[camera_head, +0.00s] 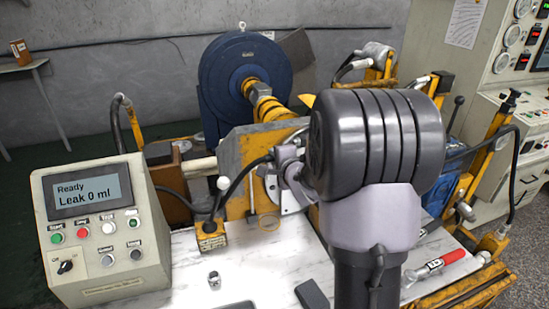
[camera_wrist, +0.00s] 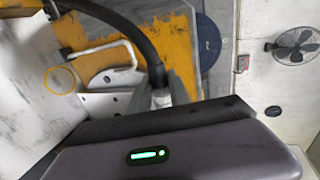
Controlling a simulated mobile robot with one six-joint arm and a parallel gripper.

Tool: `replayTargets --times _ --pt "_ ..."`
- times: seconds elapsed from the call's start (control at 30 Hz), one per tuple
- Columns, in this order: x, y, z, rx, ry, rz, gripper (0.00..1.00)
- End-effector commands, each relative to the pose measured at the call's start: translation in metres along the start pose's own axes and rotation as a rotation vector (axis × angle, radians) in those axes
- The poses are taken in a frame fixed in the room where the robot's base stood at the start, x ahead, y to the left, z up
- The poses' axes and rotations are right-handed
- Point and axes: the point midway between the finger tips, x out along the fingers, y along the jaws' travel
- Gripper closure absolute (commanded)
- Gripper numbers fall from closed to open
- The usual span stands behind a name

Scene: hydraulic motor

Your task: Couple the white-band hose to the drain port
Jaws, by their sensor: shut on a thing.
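In the wrist view my gripper (camera_wrist: 161,92) is shut on the end of a black hose (camera_wrist: 137,32). A pale, whitish section of the hose end (camera_wrist: 161,98) shows between the fingers. The hose arches up and to the left from the grip. In the head view a black hose (camera_head: 240,178) rises from a yellow block on the bench to the grey gripper parts beside the yellow mounting plate (camera_head: 229,160). My arm hides most of the grip and the motor area there. I cannot make out the drain port, or whether the hose end touches any port.
A control box (camera_head: 97,228) at left reads "Ready, Leak 0 ml". A small metal fitting (camera_head: 214,279) and a red-handled tool (camera_head: 440,263) lie on the white bench top (camera_head: 185,262). Another black hose (camera_head: 517,165) loops at right. A yellow ring (camera_wrist: 59,80) shows near the plate.

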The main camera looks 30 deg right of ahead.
Motion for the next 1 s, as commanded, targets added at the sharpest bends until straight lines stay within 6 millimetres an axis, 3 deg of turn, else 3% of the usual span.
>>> replayTargets --times 0.1,1.0 --pt "0.007 0.019 0.000 0.000 0.000 0.001 1.00" --pt "0.040 0.110 0.000 0.001 0.000 0.002 1.00"
